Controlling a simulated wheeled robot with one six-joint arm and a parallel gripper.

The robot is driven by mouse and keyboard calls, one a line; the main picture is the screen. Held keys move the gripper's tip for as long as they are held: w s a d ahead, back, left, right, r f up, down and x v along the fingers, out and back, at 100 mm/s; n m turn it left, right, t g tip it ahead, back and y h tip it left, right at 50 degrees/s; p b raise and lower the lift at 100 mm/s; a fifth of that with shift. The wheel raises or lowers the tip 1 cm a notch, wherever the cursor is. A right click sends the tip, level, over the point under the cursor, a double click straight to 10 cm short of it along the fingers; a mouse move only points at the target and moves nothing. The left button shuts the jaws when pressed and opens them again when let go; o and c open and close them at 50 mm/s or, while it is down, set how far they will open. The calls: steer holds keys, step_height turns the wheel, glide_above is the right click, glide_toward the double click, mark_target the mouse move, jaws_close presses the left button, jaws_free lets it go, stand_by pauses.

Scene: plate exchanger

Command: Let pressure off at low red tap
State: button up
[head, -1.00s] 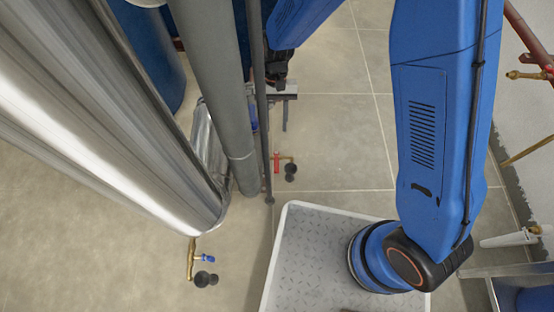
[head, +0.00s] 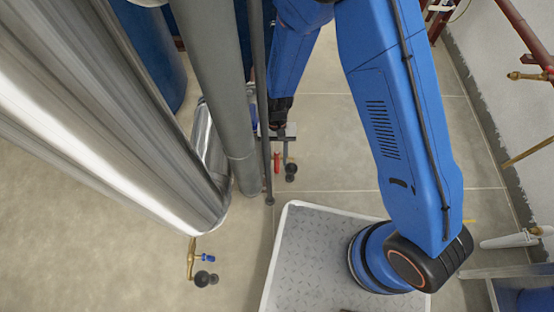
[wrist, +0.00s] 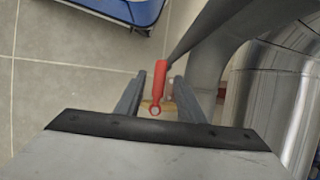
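In the wrist view the red handle (wrist: 159,84) appears in the gap between my two fingers, with a ring-shaped end towards me. My gripper (wrist: 160,80) is open, with a finger on each side of the handle in the picture. I see no finger touching it, and cannot tell how deep it sits between them. In the head view my gripper (head: 286,150) is beside the red handle. The tap's brass body is mostly hidden.
A thick grey pipe (head: 215,90) and a thin pipe (head: 261,90) stand close left of my gripper. A large shiny cylinder (head: 90,100) fills the left. A blue-handled tap (head: 207,257) is low in front. Tiled floor (head: 330,150) is clear to the right.

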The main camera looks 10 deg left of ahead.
steer(key=shift+s+d+f, duration=0.1)
steer(key=shift+s+f, duration=0.15)
steer(key=shift+f, duration=0.25)
jaws_close()
